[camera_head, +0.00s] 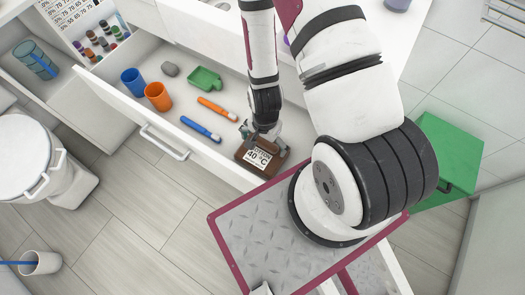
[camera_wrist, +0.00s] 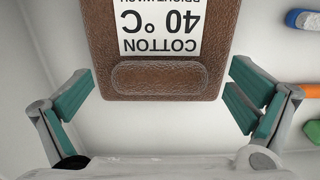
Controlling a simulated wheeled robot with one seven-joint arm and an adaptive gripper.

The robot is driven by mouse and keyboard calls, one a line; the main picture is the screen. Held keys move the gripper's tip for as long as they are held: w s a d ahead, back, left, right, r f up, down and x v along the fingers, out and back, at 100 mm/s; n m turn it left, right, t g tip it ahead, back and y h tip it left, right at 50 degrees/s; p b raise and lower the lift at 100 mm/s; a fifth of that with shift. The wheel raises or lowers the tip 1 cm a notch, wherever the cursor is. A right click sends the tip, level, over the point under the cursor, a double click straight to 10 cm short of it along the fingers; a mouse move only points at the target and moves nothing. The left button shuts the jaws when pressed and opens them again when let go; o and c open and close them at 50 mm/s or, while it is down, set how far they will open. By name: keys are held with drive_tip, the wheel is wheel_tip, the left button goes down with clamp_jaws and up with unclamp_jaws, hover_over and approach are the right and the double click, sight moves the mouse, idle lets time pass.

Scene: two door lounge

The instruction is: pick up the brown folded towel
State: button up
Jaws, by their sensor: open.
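The brown folded towel (camera_head: 259,157) lies in the open drawer near its front right corner. It carries a white label reading "COTTON 40 °C". In the wrist view the towel (camera_wrist: 160,78) fills the upper middle, with its near edge facing my gripper. My gripper (camera_head: 262,133) is over the back part of the towel in the head view. In the wrist view its two teal-padded fingers (camera_wrist: 157,105) are wide apart, one on each side of the towel's near end, with gaps between pads and towel. Nothing is held. The arm hides part of the drawer's right end.
The white drawer (camera_head: 110,99) also holds a blue cup (camera_head: 132,81), an orange cup (camera_head: 158,97), a green tray-like item (camera_head: 205,79), a grey lump (camera_head: 170,69), an orange-handled brush (camera_head: 217,109) and a blue-handled brush (camera_head: 200,129). A white bin (camera_head: 45,165) stands left.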

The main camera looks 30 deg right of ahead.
drive_tip(key=c, duration=1.9)
drive_tip(key=shift+r, duration=0.1)
drive_tip(key=shift+c, duration=0.2)
